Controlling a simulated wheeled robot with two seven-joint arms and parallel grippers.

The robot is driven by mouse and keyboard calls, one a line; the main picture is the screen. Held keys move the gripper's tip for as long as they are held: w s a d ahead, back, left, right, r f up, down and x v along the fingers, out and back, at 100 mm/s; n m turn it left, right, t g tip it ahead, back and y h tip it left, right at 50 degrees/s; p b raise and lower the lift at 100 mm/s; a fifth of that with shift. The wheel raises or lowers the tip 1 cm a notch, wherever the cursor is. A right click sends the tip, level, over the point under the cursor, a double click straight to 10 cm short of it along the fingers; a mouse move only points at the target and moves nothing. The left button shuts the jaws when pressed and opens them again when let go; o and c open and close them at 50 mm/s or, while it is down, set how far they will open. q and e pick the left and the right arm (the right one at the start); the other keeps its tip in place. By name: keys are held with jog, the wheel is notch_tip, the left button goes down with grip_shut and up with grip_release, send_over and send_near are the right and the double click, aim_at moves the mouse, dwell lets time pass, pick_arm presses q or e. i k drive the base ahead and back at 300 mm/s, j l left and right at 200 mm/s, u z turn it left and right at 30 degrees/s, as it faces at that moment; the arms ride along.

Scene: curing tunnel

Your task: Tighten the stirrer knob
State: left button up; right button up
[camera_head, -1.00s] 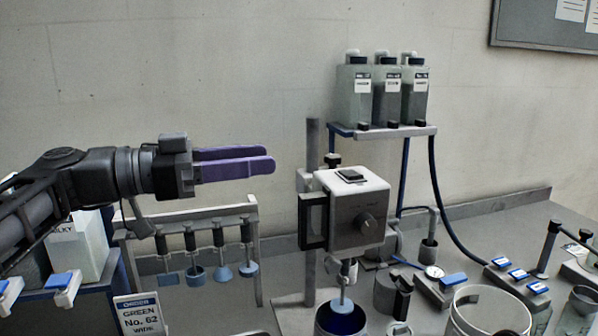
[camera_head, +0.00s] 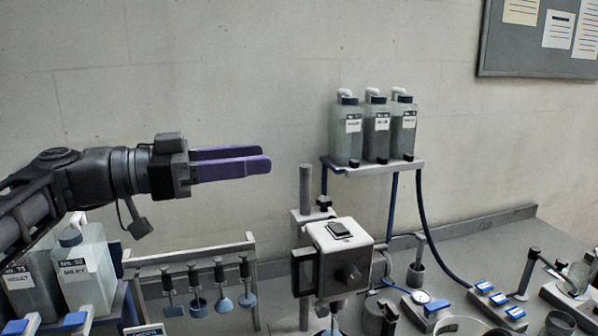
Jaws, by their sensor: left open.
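The stirrer (camera_head: 328,236) is a white box-shaped head on an upright grey post (camera_head: 305,190), right of the picture's middle. A dark round knob (camera_head: 349,274) is on its front face. A smaller black knob (camera_head: 324,203) sits above and behind the head, near the post; I cannot tell which one is the stirrer knob. My left gripper (camera_head: 267,161) comes in from the left with two purple fingers pointing right. It is open and empty, above and left of the stirrer head, touching nothing. My right gripper is not in view.
A shelf (camera_head: 372,168) with three bottles stands behind the stirrer. A rack (camera_head: 190,256) of hanging stirring tools is below my left gripper. Labelled containers (camera_head: 82,275) stand at the lower left. Blue-topped blocks (camera_head: 492,299) and hoses are on the right bench.

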aim_at(324, 203)
jog(key=k+l, duration=0.2)
jog(key=k, duration=0.25)
jog(key=k+l, duration=0.2)
jog(key=k, duration=0.2)
